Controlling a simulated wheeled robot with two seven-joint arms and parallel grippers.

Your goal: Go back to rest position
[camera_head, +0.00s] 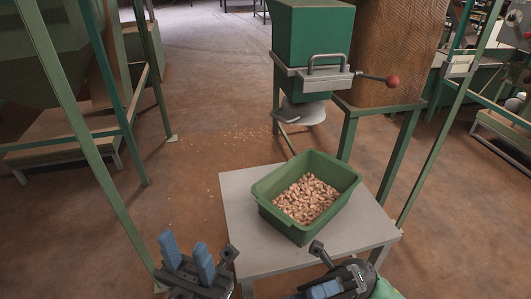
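My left gripper (186,247) is at the bottom, left of the small table. Its two blue fingers stand apart with nothing between them. My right gripper (322,289) is at the bottom edge, in front of the table. Only part of its blue finger area shows, so its opening is hidden. A green bin (278,222) holding many nuts (307,200) stands on the grey table (240,203). Both grippers are apart from the bin.
A green hopper (312,35) with a metal gate and a red-knobbed lever (391,81) stands behind the bin. Green frame posts (90,135) rise at left, others at right (437,150). Spilled nuts (245,133) lie on the brown floor, which is mostly open at centre left.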

